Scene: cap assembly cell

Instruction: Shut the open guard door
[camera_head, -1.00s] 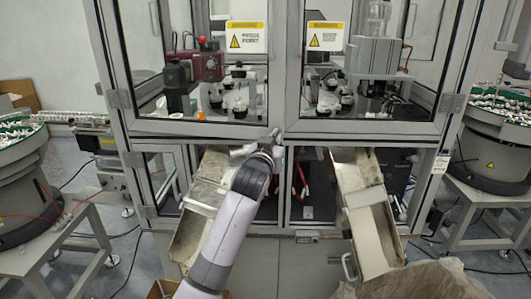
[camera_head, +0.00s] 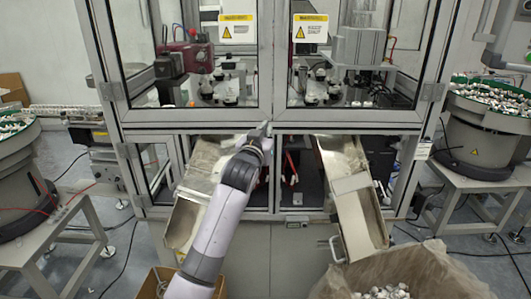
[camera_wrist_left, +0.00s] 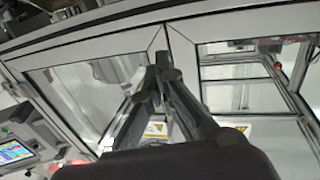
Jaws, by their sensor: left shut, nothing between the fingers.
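Two glazed guard doors with grey frames and yellow warning labels fill the upper cell in the head view: the left door (camera_head: 190,117) and the right door (camera_head: 345,116). Their inner edges meet near the middle. They look nearly level, but I cannot tell whether one stands slightly ajar. My left gripper (camera_head: 263,129) is shut and empty, its tips at the lower inner corner of the left door. In the left wrist view my gripper (camera_wrist_left: 161,62) is close to where the two door frames meet; contact is unclear. My right gripper is not in view.
Below the doors, a left chute (camera_head: 181,223) and a right chute (camera_head: 360,220) project from the cell. Bowl feeders stand left (camera_head: 30,190) and right (camera_head: 482,140). A screen (camera_wrist_left: 14,151) shows in the wrist view.

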